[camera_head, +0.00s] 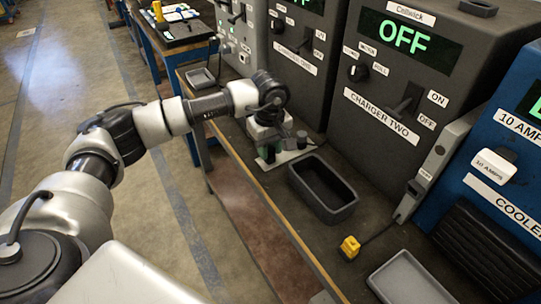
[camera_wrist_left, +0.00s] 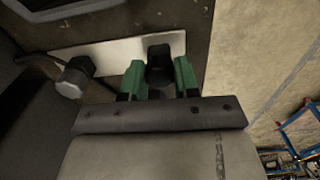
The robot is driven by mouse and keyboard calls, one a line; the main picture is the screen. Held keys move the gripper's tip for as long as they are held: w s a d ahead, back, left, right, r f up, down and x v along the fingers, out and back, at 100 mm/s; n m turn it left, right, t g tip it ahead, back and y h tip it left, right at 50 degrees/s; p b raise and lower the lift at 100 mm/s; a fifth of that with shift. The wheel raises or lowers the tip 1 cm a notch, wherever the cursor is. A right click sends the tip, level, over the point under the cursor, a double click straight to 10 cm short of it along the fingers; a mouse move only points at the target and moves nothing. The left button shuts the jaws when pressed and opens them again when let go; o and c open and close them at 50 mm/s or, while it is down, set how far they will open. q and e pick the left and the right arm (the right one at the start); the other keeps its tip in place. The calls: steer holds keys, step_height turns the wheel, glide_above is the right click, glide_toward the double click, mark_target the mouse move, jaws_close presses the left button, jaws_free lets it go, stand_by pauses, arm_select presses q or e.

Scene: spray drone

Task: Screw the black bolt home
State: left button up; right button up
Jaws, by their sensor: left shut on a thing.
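My left gripper (camera_head: 268,153) reaches down onto a pale metal plate (camera_head: 287,160) on the workbench. In the left wrist view, its two green fingers (camera_wrist_left: 159,75) are shut on a black bolt (camera_wrist_left: 160,62), one finger on each side. The bolt stands over the pale plate (camera_wrist_left: 110,56), close to its end. How deep the bolt sits cannot be seen. A second dark, knob-like part (camera_wrist_left: 75,75) stands at the other end of the plate, apart from the fingers. My right gripper is not in view.
A dark open tray (camera_head: 324,188) sits just right of the plate. A grey tray (camera_head: 408,280) and a yellow connector (camera_head: 349,247) lie nearer. The charger two cabinet (camera_head: 395,80), reading OFF, stands behind. The bench's front edge runs close to the plate.

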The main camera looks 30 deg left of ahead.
arm_select(q)
steer(key=shift+f+m+b, duration=0.15)
steer(key=shift+m+b, duration=0.3)
steer(key=shift+m, duration=1.15)
steer(key=shift+m+b, duration=0.45)
steer(key=shift+m, duration=0.55)
steer(key=shift+m+b, duration=0.3)
steer(key=shift+m, duration=0.4)
steer(key=o, duration=1.1)
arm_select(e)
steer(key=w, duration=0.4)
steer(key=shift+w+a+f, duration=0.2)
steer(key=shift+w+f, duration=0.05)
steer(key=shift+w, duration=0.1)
